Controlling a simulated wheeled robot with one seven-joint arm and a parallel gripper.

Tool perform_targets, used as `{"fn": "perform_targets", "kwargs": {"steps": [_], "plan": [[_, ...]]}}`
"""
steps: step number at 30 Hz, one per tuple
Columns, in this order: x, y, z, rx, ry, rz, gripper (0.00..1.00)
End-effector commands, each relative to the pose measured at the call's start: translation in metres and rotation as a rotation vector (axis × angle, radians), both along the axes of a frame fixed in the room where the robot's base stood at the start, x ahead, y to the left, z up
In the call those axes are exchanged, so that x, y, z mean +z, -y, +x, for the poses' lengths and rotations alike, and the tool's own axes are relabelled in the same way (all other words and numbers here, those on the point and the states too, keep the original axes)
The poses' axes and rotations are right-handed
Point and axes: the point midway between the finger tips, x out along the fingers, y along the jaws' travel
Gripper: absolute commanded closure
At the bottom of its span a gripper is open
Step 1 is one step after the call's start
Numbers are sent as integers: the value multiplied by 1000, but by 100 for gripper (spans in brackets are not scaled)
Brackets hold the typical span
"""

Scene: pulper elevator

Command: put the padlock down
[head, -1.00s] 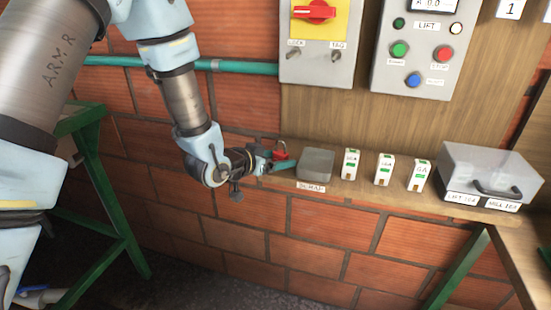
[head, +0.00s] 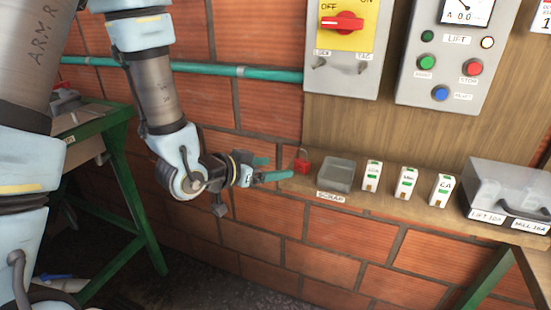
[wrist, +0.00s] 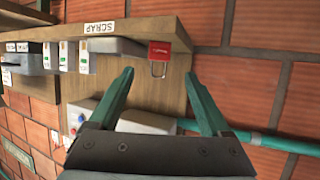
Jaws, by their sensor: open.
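The red padlock (head: 302,162) stands on the wooden shelf (head: 420,207) near its left end, just left of the grey scrap tray (head: 337,174). In the wrist view the padlock (wrist: 160,52) shows its red body on the shelf and its metal shackle. My gripper (head: 279,168) is left of the padlock in the head view, its teal fingers pointing toward it. In the wrist view my gripper (wrist: 158,90) is open and empty, with the padlock ahead of and apart from the fingertips.
A switch box (head: 342,50) and lift panel (head: 450,55) hang above. A teal pipe (head: 230,70) crosses the brick wall; a green-framed bench (head: 105,130) stands left.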

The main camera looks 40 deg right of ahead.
Motion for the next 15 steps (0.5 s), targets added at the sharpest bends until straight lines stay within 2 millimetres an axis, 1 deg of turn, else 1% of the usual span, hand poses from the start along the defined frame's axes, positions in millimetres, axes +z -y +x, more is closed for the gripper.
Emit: {"fn": "perform_targets", "kwargs": {"steps": [1,7,15], "plan": [[7,-3,-1,1,-2,2,18],[8,-11,-3,2,-2,2,18],[6,-13,-3,2,1,-1,18]]}}
